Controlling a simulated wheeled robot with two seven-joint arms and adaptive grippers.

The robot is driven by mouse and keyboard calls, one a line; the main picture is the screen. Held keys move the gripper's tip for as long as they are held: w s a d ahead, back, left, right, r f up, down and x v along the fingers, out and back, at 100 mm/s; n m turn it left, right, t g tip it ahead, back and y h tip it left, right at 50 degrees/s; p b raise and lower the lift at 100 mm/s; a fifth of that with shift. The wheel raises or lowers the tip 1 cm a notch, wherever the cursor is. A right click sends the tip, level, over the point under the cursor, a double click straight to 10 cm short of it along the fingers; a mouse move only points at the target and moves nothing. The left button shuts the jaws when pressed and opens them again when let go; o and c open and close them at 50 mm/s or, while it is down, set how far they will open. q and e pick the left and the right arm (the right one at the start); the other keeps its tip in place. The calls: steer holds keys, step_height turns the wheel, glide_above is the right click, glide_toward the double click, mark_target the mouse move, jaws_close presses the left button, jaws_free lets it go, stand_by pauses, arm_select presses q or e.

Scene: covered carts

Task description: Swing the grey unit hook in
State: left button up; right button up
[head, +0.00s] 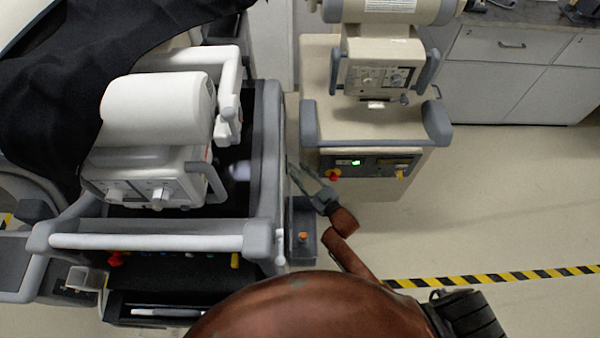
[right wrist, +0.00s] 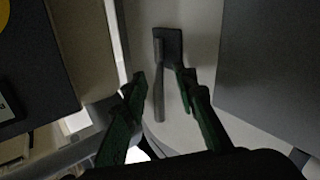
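My right gripper (head: 294,170) reaches into the narrow gap between the white-and-grey unit (head: 262,228) on the left and the beige unit (head: 375,127) on the right. In the right wrist view, the right gripper (right wrist: 161,76) is open, with its two green fingers apart. A grey hook-like bar (right wrist: 158,88) on a dark plate (right wrist: 173,42) shows between the fingers, against a pale panel. The right finger overlaps the plate's lower edge; I cannot tell whether it touches. In the head view this bar is hidden. My left gripper is not in view.
A black cover (head: 60,90) drapes over the far left. A small grey bin (head: 303,245) sits at the left unit's right side. White cabinets (head: 495,90) stand at the back right. The floor at right is clear, crossed by yellow-black tape (head: 500,277).

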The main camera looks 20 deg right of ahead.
steer(key=v, duration=1.2)
steer(key=shift+c, duration=0.3)
